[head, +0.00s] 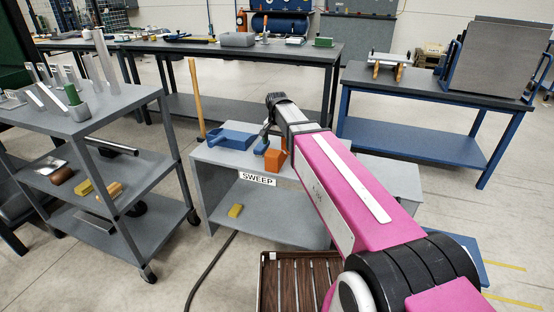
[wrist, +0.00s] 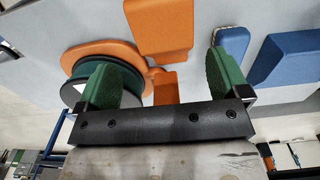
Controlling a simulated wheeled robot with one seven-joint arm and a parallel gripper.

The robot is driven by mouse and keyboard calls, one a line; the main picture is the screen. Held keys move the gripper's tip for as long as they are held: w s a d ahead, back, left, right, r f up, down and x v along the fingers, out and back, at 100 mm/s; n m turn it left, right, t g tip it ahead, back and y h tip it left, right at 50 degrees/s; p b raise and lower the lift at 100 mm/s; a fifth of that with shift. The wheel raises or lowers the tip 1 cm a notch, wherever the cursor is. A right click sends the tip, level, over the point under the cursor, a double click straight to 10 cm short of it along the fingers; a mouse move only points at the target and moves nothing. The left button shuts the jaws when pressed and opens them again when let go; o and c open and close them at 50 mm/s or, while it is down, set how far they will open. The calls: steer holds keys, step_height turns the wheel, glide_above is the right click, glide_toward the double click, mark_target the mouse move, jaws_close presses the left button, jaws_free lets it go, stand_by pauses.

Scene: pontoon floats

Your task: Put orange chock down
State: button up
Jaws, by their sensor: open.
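The orange chock (head: 275,159) rests on the grey bench top (head: 228,157), close to the front edge above the SWEEP label. In the wrist view an orange block (wrist: 160,28), apparently the chock, shows beyond the fingers, with a lower orange part (wrist: 166,88) between them. My gripper (wrist: 166,72) is open, its two green-padded fingers well apart, and no finger visibly presses on the orange block. In the head view my gripper (head: 265,138) is small and partly hidden by my arm, just above and left of the chock.
A blue tray (head: 226,137) lies on the bench left of my gripper. In the wrist view a round dark item with an orange rim (wrist: 105,52) is by the left finger, and a small blue piece (wrist: 230,42) by the right. A grey cart (head: 90,125) stands left.

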mark_target(275, 154)
steer(key=shift+w+a+f, duration=0.15)
steer(key=shift+f, duration=1.65)
steer(key=shift+w+a+f, duration=0.1)
steer(key=shift+a+f, duration=0.05)
steer(key=shift+f, duration=1.65)
steer(key=c, duration=1.4)
